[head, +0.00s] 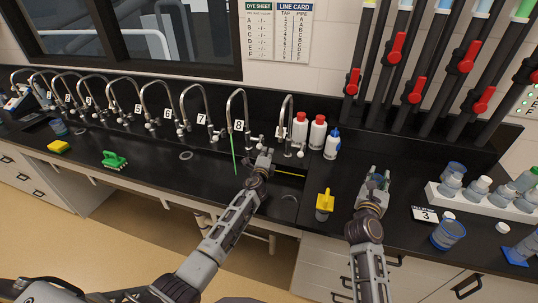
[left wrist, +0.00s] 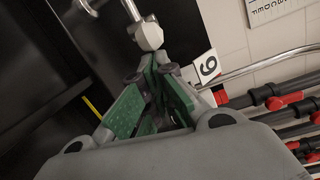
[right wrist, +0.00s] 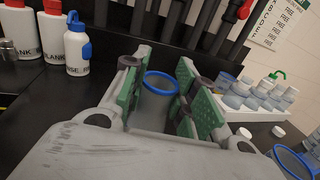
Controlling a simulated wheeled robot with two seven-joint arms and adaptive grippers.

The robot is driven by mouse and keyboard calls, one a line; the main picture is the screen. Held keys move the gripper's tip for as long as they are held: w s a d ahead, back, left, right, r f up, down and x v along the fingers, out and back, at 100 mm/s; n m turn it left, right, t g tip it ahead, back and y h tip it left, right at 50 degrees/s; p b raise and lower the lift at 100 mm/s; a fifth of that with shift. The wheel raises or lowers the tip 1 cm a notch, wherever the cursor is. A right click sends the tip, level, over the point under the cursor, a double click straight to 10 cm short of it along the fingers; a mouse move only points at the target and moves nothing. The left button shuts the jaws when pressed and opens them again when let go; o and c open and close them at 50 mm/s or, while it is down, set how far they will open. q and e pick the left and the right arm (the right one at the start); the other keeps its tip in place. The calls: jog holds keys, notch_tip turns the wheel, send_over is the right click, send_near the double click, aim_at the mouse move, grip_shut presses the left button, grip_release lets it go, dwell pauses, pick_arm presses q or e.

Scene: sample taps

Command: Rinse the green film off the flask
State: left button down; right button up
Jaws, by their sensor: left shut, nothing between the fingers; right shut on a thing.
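My right gripper (head: 376,178) is shut on a clear vessel with a blue rim (right wrist: 160,92), likely the flask, above the bench right of the sink. I cannot make out green film on it. My left gripper (head: 264,158) is shut and empty beside the tap numbered 9 (head: 287,112). In the left wrist view, a pale tap knob (left wrist: 148,36) is just beyond its fingertips (left wrist: 152,75), with the 9 label (left wrist: 207,68) beside it; contact is unclear. A thin green streak (head: 233,150) hangs below the spout of tap 8 (head: 238,98).
A white rack (head: 445,203) of bottles, a card marked 3 (head: 425,214) and a blue-rimmed vessel (head: 449,234) are at right. A yellow-topped object (head: 325,201) stands near the front edge. Red-handled pipes (head: 414,88) rise behind.

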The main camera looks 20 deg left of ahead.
pick_arm(q)
jog(key=shift+s+a, duration=0.3)
jog(key=shift+a, duration=0.55)
jog(key=shift+s+a, duration=0.25)
jog(key=shift+a, duration=0.55)
jog(key=shift+a+r, duration=0.1)
jog(key=shift+a, duration=0.1)
jog(key=shift+s+a, duration=0.15)
jog(key=shift+a, duration=0.05)
